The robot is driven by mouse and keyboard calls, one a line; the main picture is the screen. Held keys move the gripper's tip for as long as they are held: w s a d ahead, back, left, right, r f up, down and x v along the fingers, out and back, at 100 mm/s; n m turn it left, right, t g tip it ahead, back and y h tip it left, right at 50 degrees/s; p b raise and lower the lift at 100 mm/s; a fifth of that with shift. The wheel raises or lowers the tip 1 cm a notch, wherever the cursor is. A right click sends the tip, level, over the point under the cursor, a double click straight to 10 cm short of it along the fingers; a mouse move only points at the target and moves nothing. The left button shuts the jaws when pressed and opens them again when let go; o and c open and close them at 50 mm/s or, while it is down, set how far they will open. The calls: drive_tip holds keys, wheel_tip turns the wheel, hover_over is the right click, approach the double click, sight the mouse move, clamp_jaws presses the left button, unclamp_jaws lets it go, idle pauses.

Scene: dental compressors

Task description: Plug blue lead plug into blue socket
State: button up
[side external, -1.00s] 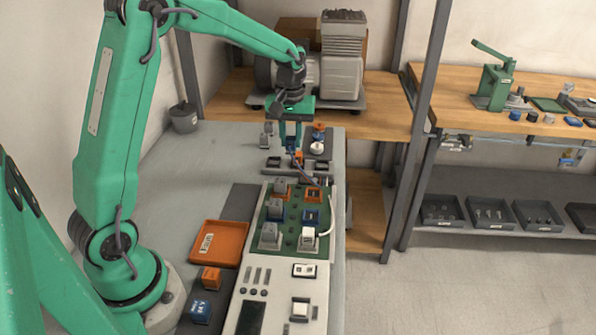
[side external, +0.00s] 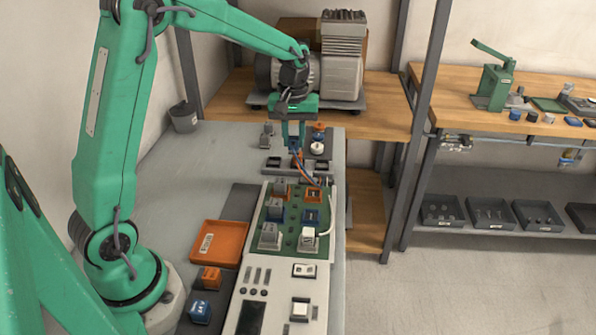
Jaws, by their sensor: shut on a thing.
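My gripper (side external: 293,142) points down over the far end of the grey bench and is shut on the blue lead plug (side external: 294,147), which is small and partly hidden between the fingers. A blue lead (side external: 309,175) runs from it down toward the back right of the green board (side external: 290,240). The blue socket (side external: 311,217) appears as a blue-framed square on the board's right side, with its centre uncovered. The plug is held behind the board, apart from this socket.
An orange socket (side external: 313,195) lies just behind the blue one. Grey blocks (side external: 270,236) stand on the board. Dark holders (side external: 273,164) and an orange-and-white knob (side external: 318,147) are near the gripper.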

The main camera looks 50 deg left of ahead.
drive_tip(key=n, duration=0.8)
drive_tip(key=shift+n, duration=0.4)
drive_tip(key=n, duration=0.4)
drive_tip(key=shift+n, duration=2.3)
drive_tip(key=s+d+f, duration=0.2)
drive_tip(key=d, duration=0.4)
drive_tip(key=s+d+f, duration=0.2)
drive_tip(key=d, duration=0.4)
drive_tip(key=shift+s+d+f, duration=0.15)
drive_tip(key=shift+s+f, duration=0.1)
drive_tip(key=shift+s, duration=0.05)
drive_tip(key=shift+f, duration=0.25)
drive_tip(key=shift+f, duration=1.65)
